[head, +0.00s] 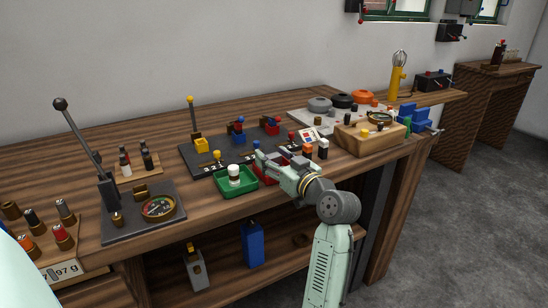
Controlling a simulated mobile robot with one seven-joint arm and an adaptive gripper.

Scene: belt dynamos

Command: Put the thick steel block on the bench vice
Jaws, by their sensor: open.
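The bench vice (407,118) looks like the blue device at the right end of the bench, with a screw handle on its right side. My pale green gripper (260,160) is over the front middle of the bench, well to the left of the vice. It is open, and I see nothing held in it. It partly covers a red tray (262,178). I cannot pick out the thick steel block with certainty; my gripper and arm may hide it.
A green tray (222,188) with a white jar (235,174) is left of my gripper. A dark lever board (195,160) is behind. A wooden box (360,141) with a dial stands between gripper and vice. A tall lever (80,140) rises at left.

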